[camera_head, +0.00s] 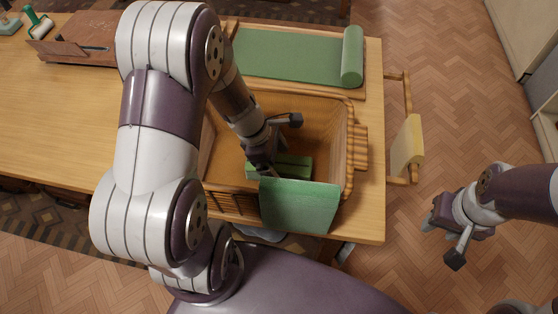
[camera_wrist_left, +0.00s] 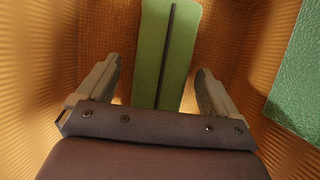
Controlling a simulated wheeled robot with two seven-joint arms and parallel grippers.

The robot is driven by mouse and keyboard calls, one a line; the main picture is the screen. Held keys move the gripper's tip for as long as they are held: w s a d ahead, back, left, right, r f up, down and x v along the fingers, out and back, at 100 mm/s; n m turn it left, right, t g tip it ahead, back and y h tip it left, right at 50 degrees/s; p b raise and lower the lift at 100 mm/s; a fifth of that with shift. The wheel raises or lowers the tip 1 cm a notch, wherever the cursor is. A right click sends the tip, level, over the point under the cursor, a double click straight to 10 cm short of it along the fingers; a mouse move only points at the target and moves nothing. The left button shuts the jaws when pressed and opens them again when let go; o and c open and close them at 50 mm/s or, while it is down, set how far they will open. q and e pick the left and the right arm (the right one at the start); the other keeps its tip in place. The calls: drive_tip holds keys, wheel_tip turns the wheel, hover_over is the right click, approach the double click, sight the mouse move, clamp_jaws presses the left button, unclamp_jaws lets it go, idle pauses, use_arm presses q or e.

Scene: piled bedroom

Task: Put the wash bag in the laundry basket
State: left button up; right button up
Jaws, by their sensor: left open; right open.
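The laundry basket (camera_head: 333,112) is a tan, woven, open box on the wooden table. The wash bag (camera_wrist_left: 165,50) is a green, flat, long thing with a dark zip line. It lies inside the basket, and it also shows low in the basket in the head view (camera_head: 296,168), partly hidden by my arm. My left gripper (camera_head: 270,165) reaches down into the basket. In the left wrist view its open fingers (camera_wrist_left: 155,80) stand on either side of the bag's near end, with gaps to it. My right gripper (camera_head: 450,232) is open and empty over the floor at the right.
A green cloth (camera_head: 300,205) hangs over the basket's front wall. A rolled green mat (camera_head: 300,55) lies behind the basket. A rail with a yellow cloth (camera_head: 407,145) stands off the table's right edge. A brown case (camera_head: 85,38) lies at the back left. The table's left part is clear.

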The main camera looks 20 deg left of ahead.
use_arm(q)
drive_tip(key=p+v, duration=0.2)
drive_tip(key=v, duration=0.8)
drive_tip(key=shift+r, duration=0.1)
drive_tip(key=s+d+m+y, duration=0.1)
drive_tip(key=m, duration=0.6)
drive_tip(key=s+d+m+y, duration=0.1)
drive_tip(key=m+y, duration=0.1)
drive_tip(key=m, duration=0.5)
drive_tip(key=s+d+m+y, duration=0.1)
drive_tip(key=s+m, duration=0.1)
drive_tip(key=m, duration=0.5)
drive_tip(key=shift+d+r+m, duration=0.2)
drive_tip(key=shift+m, duration=0.1)
